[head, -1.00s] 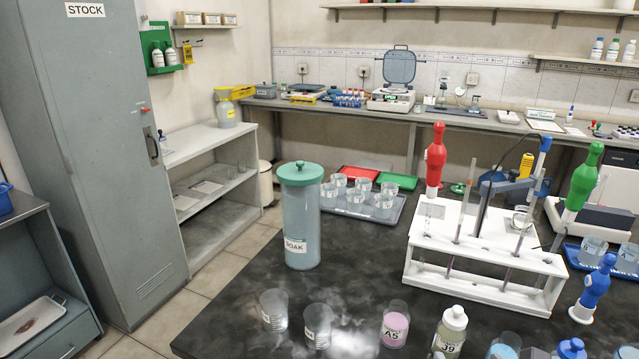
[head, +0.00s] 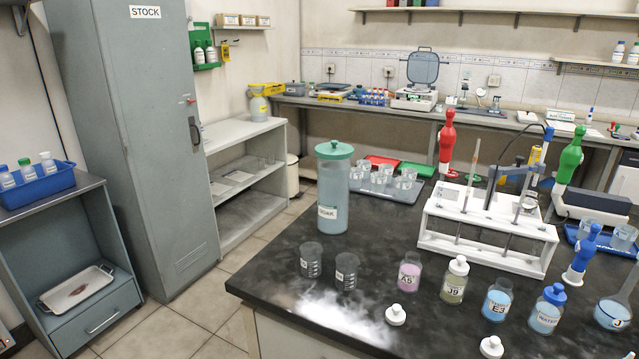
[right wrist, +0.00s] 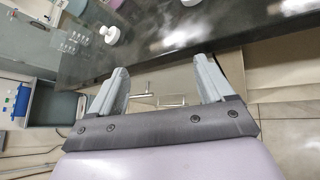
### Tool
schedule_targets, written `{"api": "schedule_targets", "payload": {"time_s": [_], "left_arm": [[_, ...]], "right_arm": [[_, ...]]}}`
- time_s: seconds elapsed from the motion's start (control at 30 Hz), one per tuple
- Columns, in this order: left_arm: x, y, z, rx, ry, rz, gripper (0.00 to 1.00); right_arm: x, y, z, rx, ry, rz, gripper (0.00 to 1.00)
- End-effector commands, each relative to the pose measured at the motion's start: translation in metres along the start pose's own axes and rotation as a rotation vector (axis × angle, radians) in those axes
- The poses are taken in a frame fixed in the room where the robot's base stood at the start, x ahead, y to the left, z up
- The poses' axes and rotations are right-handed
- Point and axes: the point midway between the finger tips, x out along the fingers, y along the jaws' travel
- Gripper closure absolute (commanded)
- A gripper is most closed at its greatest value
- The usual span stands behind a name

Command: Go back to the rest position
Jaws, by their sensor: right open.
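My right gripper (right wrist: 160,66) is open in the right wrist view, with nothing between its two grey fingers. It is off the front edge of the black bench (right wrist: 165,25), apart from it. Neither gripper shows in the head view, and my left gripper is out of sight. The bench also shows in the head view (head: 270,262). On it stand the SOAK jar (head: 333,190) and the white pipette rack (head: 487,240).
Two small beakers (head: 312,260), bottle A5 (head: 409,272), bottle J9 (head: 455,280), bottle E3 (head: 497,299) and a loose white cap (head: 396,315) stand near the bench's front edge. A grey cabinet (head: 160,170) and a side cart (head: 70,225) are at left. Tiled floor (head: 205,310) between is clear.

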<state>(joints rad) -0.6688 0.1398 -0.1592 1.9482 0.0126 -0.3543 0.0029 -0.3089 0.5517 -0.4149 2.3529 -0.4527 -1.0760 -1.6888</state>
Motion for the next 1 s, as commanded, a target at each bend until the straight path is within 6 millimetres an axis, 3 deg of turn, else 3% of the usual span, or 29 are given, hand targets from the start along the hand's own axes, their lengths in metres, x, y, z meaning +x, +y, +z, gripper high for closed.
{"api": "schedule_targets", "payload": {"time_s": [0.3, 0.7, 0.83, 1.0], "left_arm": [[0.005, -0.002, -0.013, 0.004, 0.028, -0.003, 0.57], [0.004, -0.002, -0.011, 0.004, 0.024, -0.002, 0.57], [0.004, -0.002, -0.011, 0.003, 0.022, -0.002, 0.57], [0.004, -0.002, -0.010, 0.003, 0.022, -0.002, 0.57]], "right_arm": [[0.017, -0.018, -0.082, 0.910, 0.214, -0.025, 0.19], [0.013, -0.051, -0.160, 2.065, 0.321, -0.201, 0.19], [0.009, -0.059, -0.172, 2.294, 0.315, -0.240, 0.19], [0.008, -0.063, -0.177, 2.407, 0.307, -0.258, 0.19]]}}
